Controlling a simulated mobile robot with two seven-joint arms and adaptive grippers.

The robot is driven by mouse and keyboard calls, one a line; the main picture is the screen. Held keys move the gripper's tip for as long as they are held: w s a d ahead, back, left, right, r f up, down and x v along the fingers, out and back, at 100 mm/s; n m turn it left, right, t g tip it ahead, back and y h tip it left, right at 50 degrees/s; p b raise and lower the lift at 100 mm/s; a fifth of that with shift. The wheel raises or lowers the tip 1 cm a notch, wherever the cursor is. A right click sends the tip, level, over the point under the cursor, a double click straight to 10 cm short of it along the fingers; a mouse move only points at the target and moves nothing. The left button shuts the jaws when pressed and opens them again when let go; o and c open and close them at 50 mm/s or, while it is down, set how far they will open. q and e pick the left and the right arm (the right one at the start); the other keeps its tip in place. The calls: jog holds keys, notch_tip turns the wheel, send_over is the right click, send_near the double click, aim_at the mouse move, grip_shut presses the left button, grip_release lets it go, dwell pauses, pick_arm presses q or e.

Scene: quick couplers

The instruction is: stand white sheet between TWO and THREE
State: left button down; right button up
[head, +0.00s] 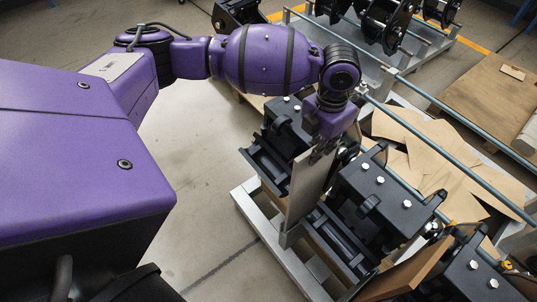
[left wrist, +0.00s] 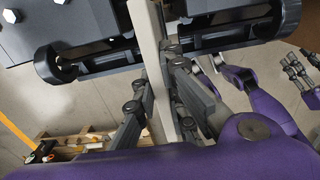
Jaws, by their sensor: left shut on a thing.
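The white sheet (head: 306,187) is a thin, pale, upright panel, seen in the head view between two black couplers, the far one (head: 281,136) and the middle one (head: 378,203). My left gripper (head: 323,150) is shut on its upper edge from above. In the left wrist view the sheet (left wrist: 150,45) shows nearly edge-on between the fingers of my left gripper (left wrist: 160,85), with black coupler parts on both sides. I cannot read any TWO or THREE marks. The sheet's lower edge looks close to the rack, but contact is unclear. Purple and grey parts at the wrist view's right may include my right gripper.
The couplers stand in a row on a pale metal rack (head: 262,222). A brown sheet (head: 408,272) stands between the middle coupler and the near one (head: 477,268). Rails and crumpled brown paper (head: 440,150) lie to the right. Bare floor is left of the rack.

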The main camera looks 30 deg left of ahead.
pick_arm(q)
jog(key=shift+f, duration=1.1)
jog(key=shift+f, duration=0.15)
jog(key=c, duration=1.8)
grip_release()
jog(key=shift+w, duration=0.1)
notch_tip(320, 180, up, 12)
jog(key=shift+r, duration=0.25)
jog(key=shift+d+f, duration=0.1)
